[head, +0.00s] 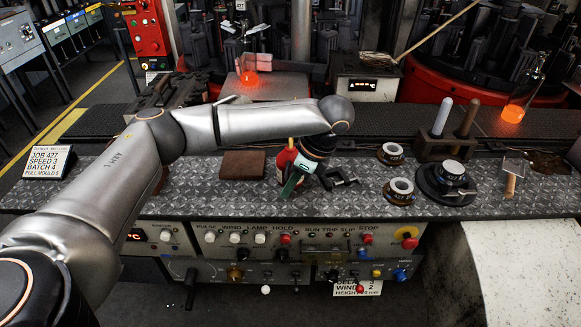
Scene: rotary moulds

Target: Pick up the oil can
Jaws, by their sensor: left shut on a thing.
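The oil can (284,160) is red and stands at the middle of the metal-plated bench, partly hidden behind my left gripper. My left gripper (291,176) points down at it from the arm that comes in from the left. Its jaws are shut on the can as far as I can see, with dark and green parts covering its right side. The can's base looks close to the bench top; I cannot tell whether it touches. My right gripper is not in view.
A brown pad (242,165) lies left of the can and a black clamp (338,177) right of it. Ring-shaped parts (401,190), a round black gauge (447,181) and a wooden rack (440,147) stand further right. Glowing glass (513,113) sits at the back right.

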